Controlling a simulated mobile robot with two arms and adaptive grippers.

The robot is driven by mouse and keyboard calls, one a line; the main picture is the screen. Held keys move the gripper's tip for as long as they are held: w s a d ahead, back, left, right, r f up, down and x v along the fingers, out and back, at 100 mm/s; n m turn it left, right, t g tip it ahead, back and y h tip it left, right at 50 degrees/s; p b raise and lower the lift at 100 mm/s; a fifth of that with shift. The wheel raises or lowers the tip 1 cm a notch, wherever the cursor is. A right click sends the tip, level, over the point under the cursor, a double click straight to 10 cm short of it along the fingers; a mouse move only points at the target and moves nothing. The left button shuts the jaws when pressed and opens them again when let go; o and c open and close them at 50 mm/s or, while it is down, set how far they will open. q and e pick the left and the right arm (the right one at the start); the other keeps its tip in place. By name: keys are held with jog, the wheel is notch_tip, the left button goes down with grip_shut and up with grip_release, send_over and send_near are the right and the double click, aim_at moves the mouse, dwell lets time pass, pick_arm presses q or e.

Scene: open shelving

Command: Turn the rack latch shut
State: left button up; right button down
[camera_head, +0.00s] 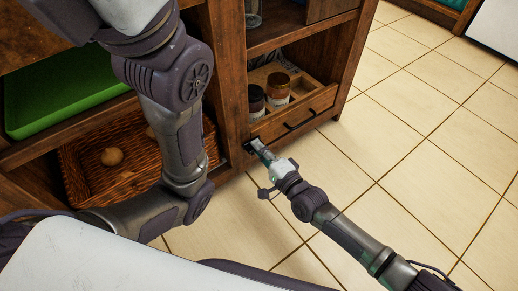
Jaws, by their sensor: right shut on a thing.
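The rack latch (249,147) is a small dark piece on the wooden shelving, at the lower left corner of the drawer front. My right gripper (257,148) reaches up to it from the lower right and is shut on it. The fingers hide most of the latch, so its angle cannot be told. My left arm crosses the left half of the view, but its gripper is not in view.
The drawer (310,112) has a dark handle and holds two jars, one dark (256,101) and one brown (277,89). Left are a green tray (62,93) and a wicker basket (85,180). Tiled floor (420,130) lies clear at right.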

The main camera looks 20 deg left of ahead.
jog(key=shift+f, duration=0.1)
dwell(0.3)
jog(key=c, duration=1.2)
grip_release()
jog(key=shift+c, duration=0.2)
jog(key=v, duration=1.2)
